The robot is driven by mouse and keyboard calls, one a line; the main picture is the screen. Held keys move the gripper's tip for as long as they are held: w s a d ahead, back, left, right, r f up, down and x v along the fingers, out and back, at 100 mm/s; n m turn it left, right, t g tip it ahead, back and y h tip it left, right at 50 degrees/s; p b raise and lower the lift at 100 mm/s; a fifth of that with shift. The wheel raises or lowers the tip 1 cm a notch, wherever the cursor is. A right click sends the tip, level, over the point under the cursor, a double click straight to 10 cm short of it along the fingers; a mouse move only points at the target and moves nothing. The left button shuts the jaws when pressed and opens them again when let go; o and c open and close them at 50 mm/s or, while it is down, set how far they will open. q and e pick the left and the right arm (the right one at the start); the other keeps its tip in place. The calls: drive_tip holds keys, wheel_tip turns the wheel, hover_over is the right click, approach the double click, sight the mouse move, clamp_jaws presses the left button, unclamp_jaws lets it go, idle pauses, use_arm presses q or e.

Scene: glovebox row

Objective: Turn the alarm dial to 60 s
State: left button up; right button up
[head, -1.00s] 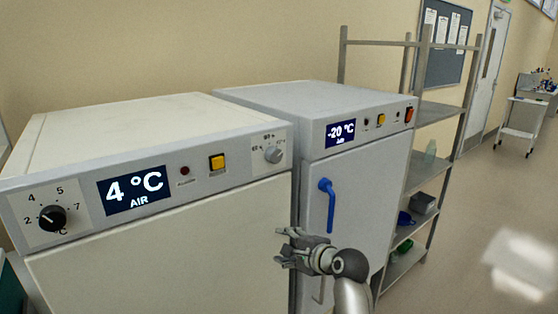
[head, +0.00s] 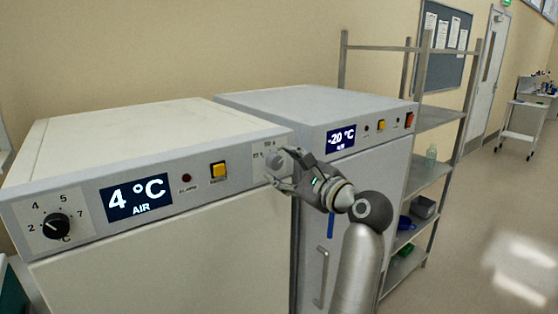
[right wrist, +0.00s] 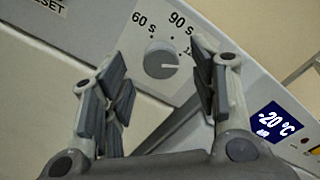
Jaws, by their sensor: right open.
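The alarm dial (right wrist: 160,58) is a round grey knob on a pale plate at the right end of the left cabinet's front panel. In the right wrist view, 60 s is at its upper left, 90 s above it, and a partly hidden label starting with 12 at its right. Its white mark points right, toward that side. My right gripper (head: 277,170) is open in front of the dial and partly covers it in the head view. In the wrist view its fingers (right wrist: 161,82) stand on either side of the dial, with gaps visible. My left gripper is not in view.
The left cabinet panel (head: 88,232) also has a black temperature dial (head: 55,226), a 4 °C display (head: 138,198) and a yellow button (head: 218,170). A -20 °C cabinet (head: 368,165) stands close on the right, before a metal shelf rack (head: 440,115).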

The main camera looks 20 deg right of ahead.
sight(275, 162)
drive_tip(key=shift+x, duration=1.4)
drive_tip(key=shift+d, duration=0.1)
drive_tip(key=c, duration=1)
